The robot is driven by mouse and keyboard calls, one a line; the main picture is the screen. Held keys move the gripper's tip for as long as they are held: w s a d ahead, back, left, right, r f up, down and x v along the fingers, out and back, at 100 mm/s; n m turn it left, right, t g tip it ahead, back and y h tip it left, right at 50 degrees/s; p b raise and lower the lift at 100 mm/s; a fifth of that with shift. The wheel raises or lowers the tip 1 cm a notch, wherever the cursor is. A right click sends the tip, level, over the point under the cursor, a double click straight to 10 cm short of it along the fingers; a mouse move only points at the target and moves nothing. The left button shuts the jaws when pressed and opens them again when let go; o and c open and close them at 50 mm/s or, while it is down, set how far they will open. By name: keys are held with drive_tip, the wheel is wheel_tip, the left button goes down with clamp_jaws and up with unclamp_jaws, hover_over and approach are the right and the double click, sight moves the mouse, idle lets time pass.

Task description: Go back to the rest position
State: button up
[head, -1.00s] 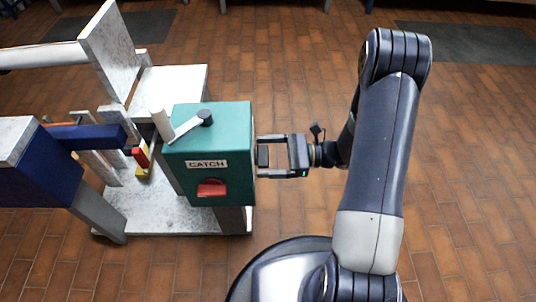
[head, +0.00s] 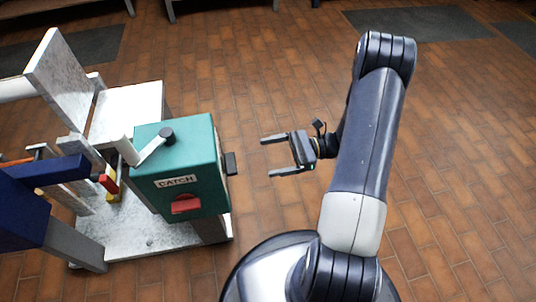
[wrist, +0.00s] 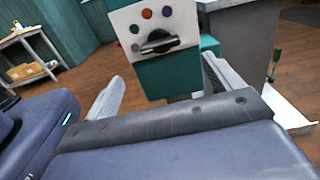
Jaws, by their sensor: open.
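My gripper (head: 264,157) is open and empty in the head view, its two fingers pointing left. It stands apart from the teal box marked CATCH (head: 185,170), with a clear gap to the dark knob (head: 230,163) on the box's right side. In the wrist view my open fingers (wrist: 165,92) point toward a pale panel (wrist: 150,25) with a dark handle (wrist: 158,42) and several coloured buttons on a teal box. My arm is bent above my round base.
A pale flange stand (head: 145,245) carries the box, with a white lever (head: 152,152) on top. A blue beam (head: 45,170) lies at left. Brick-tiled floor (head: 460,170) to the right is free. A side table (wrist: 28,45) shows in the wrist view.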

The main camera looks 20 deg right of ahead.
sight(235, 162)
drive_tip(key=shift+a, duration=0.1)
drive_tip(key=a+b, duration=0.2)
drive_tip(key=a, duration=0.8)
drive_tip(key=shift+w+a+b, duration=0.15)
drive_tip(key=shift+a+b, duration=0.15)
drive_tip(key=shift+a, duration=0.1)
drive_tip(key=shift+d, duration=0.1)
